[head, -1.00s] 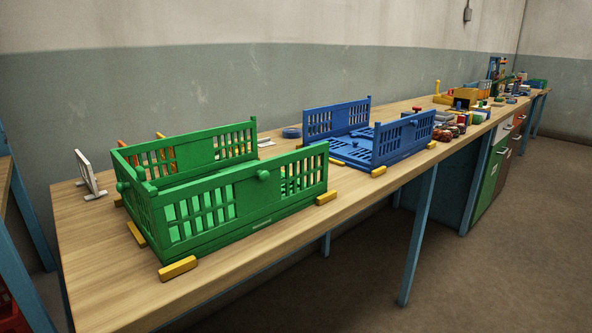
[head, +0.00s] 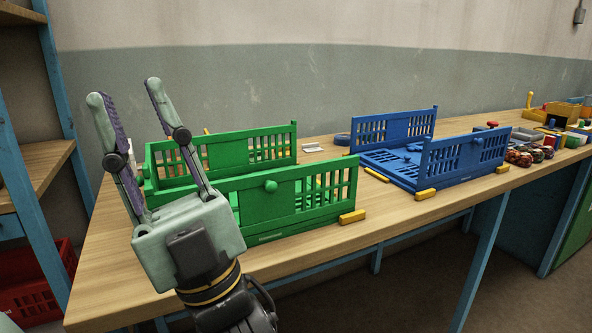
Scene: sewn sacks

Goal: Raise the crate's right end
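The green crate (head: 262,211) stands on the workbench with its slatted front and back walls upright. No wall stands up at its right end; green slats low inside show through the front wall. A round green knob sits on the front wall. My gripper (head: 124,91) is raised in front of the crate's left part, fingers pointing up and spread apart, with nothing between them. It looks clear of the crate and hides its left end. A blue crate (head: 463,160) stands further right, front and back walls upright, with blue slatted panels lying low between them.
Yellow blocks sit at the crates' corners, one at the green crate's front right (head: 352,217). A blue ring (head: 342,139) and a small pale item (head: 312,148) lie behind. Shelving (head: 52,110) stands at left.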

